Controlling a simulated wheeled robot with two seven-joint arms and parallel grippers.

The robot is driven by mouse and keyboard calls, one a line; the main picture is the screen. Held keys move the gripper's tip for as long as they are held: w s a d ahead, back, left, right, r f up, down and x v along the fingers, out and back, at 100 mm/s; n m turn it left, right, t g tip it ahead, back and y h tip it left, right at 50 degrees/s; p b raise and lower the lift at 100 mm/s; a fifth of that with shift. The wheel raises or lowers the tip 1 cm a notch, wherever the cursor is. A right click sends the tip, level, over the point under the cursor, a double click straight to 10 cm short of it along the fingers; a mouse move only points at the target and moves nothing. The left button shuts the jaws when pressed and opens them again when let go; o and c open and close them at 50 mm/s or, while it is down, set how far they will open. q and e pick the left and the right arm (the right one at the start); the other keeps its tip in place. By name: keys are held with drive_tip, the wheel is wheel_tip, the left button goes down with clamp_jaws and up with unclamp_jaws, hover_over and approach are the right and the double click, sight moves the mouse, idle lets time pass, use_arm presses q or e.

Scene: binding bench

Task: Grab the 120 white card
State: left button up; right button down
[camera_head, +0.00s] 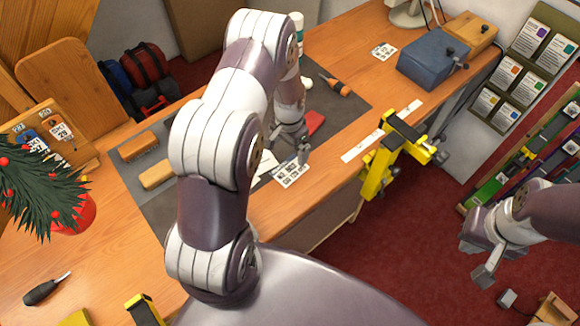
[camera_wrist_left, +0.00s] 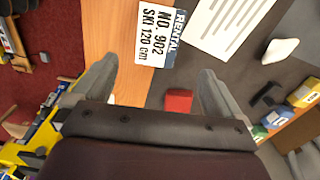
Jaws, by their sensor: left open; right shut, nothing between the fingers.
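The white card (camera_head: 292,174), printed "RENTAL NO. 902 SKI 120 cm", lies flat near the front edge of the bench, partly on the dark mat. In the left wrist view the card (camera_wrist_left: 158,35) is upper centre, just beyond the fingertips. My left gripper (camera_head: 290,150) is open and empty over the bench, close to the card and apart from it. Its two fingers frame the card's near side in the left wrist view (camera_wrist_left: 155,75). My right gripper (camera_head: 483,256) is shut and empty, away to the right over the red floor.
A red block (camera_head: 315,123) lies beside my left gripper. A printed sheet (camera_wrist_left: 230,25) adjoins the card. Another white card (camera_head: 384,51) lies farther back near a blue box (camera_head: 432,58).

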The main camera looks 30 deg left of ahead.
sight(290, 171)
use_arm(q)
drive_tip(key=f, duration=0.1)
drive_tip(key=f+b, duration=0.1)
drive_tip(key=s+f+b, duration=0.1)
drive_tip(key=f, duration=0.1)
drive_tip(key=shift+s+d, duration=0.1)
drive_tip(key=shift+d, duration=0.15)
drive_tip(key=f+b, duration=0.1)
drive_tip(key=f, duration=0.1)
drive_tip(key=w+f+b, duration=0.1)
drive_tip(key=f, duration=0.1)
drive_tip(key=f+b, duration=0.1)
drive_tip(key=f, duration=0.1)
drive_tip(key=shift+w+a+b, duration=0.2)
drive_tip(key=shift+a+b, duration=0.05)
drive_tip(key=shift+b, duration=0.15)
drive_tip(key=shift+s+d+r, duration=0.2)
drive_tip(key=shift+s+r, duration=0.2)
drive_tip(key=shift+r, duration=0.05)
drive_tip(key=shift+c, duration=1.2)
drive_tip(key=shift+w+f, duration=0.1)
drive_tip(key=shift+w, duration=0.05)
drive_tip(key=c, duration=1)
clamp_jaws()
use_arm(e)
wheel_tip(290, 171, down, 7)
drive_tip(key=shift+s, duration=0.15)
